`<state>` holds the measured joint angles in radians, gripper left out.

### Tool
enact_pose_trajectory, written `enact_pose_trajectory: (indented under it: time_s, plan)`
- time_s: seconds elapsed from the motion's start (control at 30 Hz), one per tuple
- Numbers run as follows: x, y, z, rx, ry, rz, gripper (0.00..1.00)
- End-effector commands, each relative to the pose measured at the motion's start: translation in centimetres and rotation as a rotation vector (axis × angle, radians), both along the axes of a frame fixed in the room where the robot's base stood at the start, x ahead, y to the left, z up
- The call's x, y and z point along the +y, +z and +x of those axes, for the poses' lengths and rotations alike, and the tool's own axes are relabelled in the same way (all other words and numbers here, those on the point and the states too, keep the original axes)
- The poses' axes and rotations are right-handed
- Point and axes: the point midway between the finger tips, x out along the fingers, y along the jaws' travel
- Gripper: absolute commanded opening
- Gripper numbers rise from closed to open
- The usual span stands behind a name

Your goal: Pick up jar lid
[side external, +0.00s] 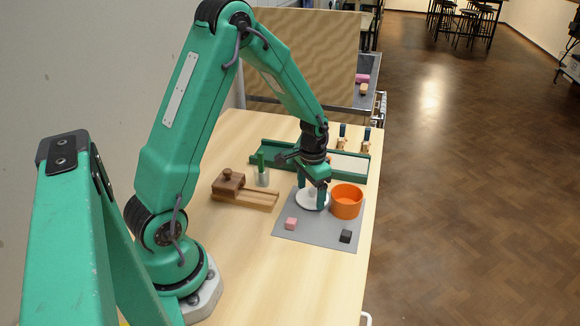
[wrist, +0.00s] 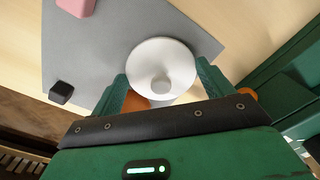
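The jar lid (side external: 308,204) is a white round disc with a small knob on top. It lies on the grey mat (side external: 301,234) beside an orange pot (side external: 347,203). In the wrist view the lid (wrist: 160,54) shows whole on its far side, with its knob near the middle. My gripper (side external: 312,195) is directly over the lid, pointing down. In the wrist view my gripper (wrist: 161,70) has its two green fingers spread wide, one on each side of the lid and knob. I cannot tell whether the fingers touch the lid.
A pink block (side external: 291,223) and a black cube (side external: 345,237) sit on the mat. A long green tray (side external: 283,150) lies behind. The table's front is clear.

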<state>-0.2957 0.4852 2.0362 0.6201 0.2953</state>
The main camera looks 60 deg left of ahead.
Motion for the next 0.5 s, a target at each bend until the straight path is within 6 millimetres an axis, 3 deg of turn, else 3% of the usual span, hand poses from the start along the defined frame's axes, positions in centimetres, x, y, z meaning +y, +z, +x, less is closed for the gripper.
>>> enact_pose_trajectory:
  time_s: [0.3,0.5]
  plan:
    - [0.0,0.1,0.0,-0.001,0.000,0.000,0.58]
    - [0.0,1.3,0.1,-0.002,0.000,0.001,0.58]
